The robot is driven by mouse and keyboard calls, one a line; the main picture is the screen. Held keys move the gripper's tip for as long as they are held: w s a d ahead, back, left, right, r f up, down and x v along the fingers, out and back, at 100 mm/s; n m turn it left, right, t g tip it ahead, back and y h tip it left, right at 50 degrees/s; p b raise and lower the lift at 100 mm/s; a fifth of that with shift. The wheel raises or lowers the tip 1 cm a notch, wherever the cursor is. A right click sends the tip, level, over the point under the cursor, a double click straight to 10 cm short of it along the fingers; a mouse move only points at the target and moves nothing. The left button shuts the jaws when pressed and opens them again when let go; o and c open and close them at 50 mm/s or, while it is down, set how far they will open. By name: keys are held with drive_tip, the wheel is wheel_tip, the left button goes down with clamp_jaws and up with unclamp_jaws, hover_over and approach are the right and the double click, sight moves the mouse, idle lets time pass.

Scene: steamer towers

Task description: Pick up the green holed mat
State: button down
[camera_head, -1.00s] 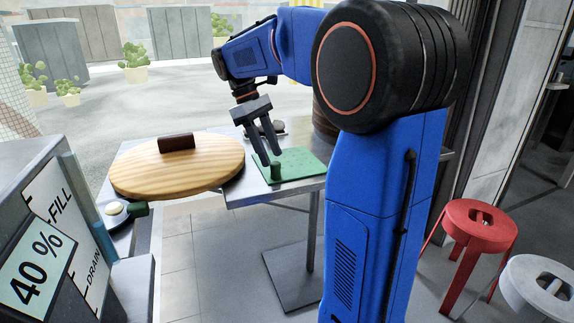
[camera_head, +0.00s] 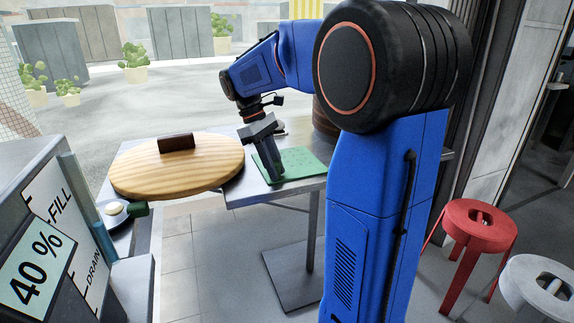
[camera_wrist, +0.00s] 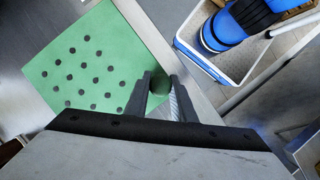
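The green holed mat (camera_head: 304,163) lies flat on the metal table, to the right of the round wooden lid. In the wrist view the mat (camera_wrist: 85,65) shows rows of dark round holes and a short green knob (camera_wrist: 160,84) near its edge. My gripper (camera_head: 273,177) points down at the near left part of the mat. In the wrist view my gripper (camera_wrist: 161,78) has one finger on each side of the knob, with little or no gap, and looks shut on it. In the head view the fingers hide the knob.
The wooden lid (camera_head: 180,170) with a dark handle (camera_head: 176,142) sits close to the left of my gripper. The metal table (camera_head: 245,191) ends just in front of the mat. A red stool (camera_head: 478,238) stands on the floor at right.

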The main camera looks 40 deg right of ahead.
wheel_tip(320, 180, up, 10)
idle(0.7)
drive_tip(key=c, duration=2)
unclamp_jaws()
drive_tip(key=shift+c, duration=0.2)
clamp_jaws()
